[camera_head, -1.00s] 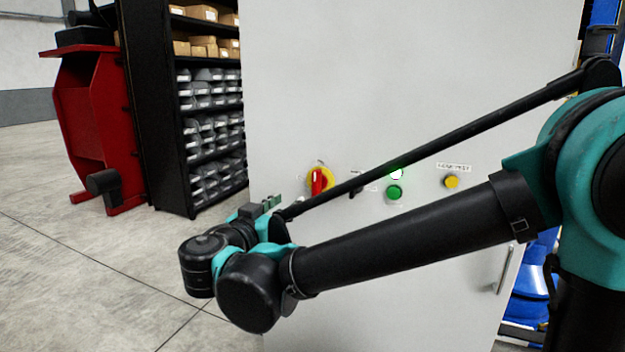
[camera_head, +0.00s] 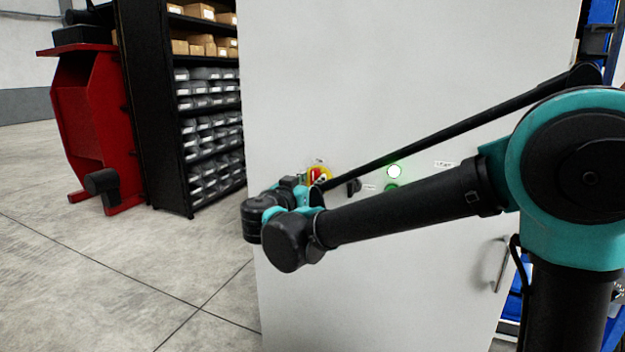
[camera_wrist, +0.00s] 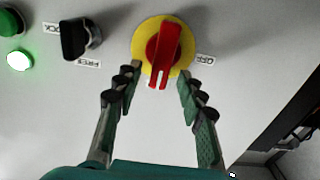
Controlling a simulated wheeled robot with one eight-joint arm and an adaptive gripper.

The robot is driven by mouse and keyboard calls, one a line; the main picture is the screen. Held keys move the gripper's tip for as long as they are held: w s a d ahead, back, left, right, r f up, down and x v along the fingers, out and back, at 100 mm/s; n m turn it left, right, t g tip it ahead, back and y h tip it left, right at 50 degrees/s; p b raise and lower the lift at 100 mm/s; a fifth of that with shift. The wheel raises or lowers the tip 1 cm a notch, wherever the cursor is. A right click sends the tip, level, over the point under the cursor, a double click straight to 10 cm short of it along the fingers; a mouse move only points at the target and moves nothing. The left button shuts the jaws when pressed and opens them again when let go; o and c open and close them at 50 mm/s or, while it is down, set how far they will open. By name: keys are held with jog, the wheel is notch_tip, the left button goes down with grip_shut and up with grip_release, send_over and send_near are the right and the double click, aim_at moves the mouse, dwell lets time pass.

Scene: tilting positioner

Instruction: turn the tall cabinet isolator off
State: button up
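The isolator is a red handle (camera_wrist: 165,50) on a yellow round plate (camera_wrist: 143,36), on the tall pale cabinet (camera_head: 400,70). In the wrist view the handle stands nearly upright, with a white mark at its lower end; an upside-down OFF label (camera_wrist: 205,60) is to its right. My gripper (camera_wrist: 160,76) is open, its fingertips on either side of the handle's lower part with gaps showing. I cannot tell whether the tips reach past the handle's face. In the head view the isolator (camera_head: 321,172) is partly hidden by my gripper and wrist.
A black selector knob (camera_wrist: 80,38), a lit white-green lamp (camera_wrist: 19,61) and a green button (camera_wrist: 10,22) sit beside the isolator. Dark shelving (camera_head: 160,110) and a red machine (camera_head: 95,120) stand left of the cabinet. The floor between is clear.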

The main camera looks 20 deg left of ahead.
jog(key=shift+w, duration=0.8)
jog(key=shift+c, duration=0.3)
grip_shut()
